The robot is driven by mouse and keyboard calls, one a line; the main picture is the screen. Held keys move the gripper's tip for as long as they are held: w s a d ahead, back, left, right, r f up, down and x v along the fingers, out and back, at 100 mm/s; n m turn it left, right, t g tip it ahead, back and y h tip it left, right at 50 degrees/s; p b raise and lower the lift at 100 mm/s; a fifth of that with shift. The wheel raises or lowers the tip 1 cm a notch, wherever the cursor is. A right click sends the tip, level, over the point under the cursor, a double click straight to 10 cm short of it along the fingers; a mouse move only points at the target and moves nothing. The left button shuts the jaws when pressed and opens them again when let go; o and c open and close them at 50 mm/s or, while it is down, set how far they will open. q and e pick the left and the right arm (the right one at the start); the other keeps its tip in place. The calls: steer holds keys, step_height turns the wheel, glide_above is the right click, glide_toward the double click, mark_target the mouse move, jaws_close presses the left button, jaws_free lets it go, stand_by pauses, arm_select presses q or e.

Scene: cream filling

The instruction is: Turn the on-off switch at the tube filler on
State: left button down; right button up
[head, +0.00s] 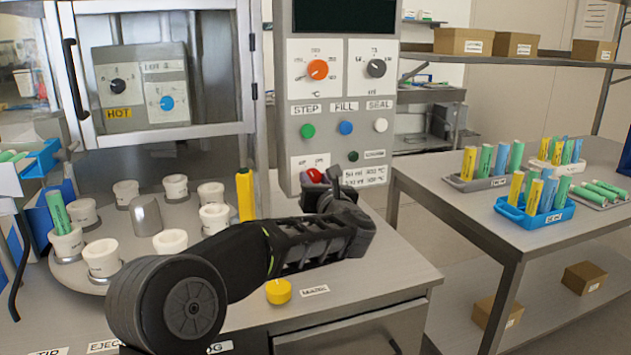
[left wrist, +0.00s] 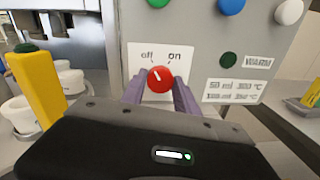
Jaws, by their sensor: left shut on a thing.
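The on-off switch is a red round knob (left wrist: 160,79) on a white plate (left wrist: 133,60) marked "off" at left and "on" at right, low on the grey filler panel. A white line on the knob leans up and left, towards "off". The knob also shows in the head view (head: 314,175), partly covered by my gripper. My left gripper (left wrist: 160,92) is at the panel, its two purple-grey fingers on either side of the knob and shut on it. My right gripper is in neither view.
Above the switch are green (head: 308,131), blue (head: 345,128) and white (head: 381,125) buttons and two dials. A yellow post (head: 245,194) stands left of the panel, beside a turntable with several white cups. A yellow cap (head: 278,291) lies on the bench front.

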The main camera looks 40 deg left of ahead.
arm_select(q)
steer(key=shift+m, duration=1.2)
steer(key=m+p, duration=0.1)
steer(key=m, duration=0.1)
steer(key=shift+d+r+m, duration=0.1)
steer(key=shift+r+m, duration=0.05)
steer(key=shift+m, duration=0.15)
steer(key=m+p, duration=0.2)
steer(key=m, duration=0.2)
steer(key=shift+w+g, duration=0.1)
steer(key=shift+g, duration=0.2)
steer(key=shift+m+p, duration=0.85)
steer(key=shift+m, duration=0.35)
steer(key=c, duration=0.9)
jaws_free()
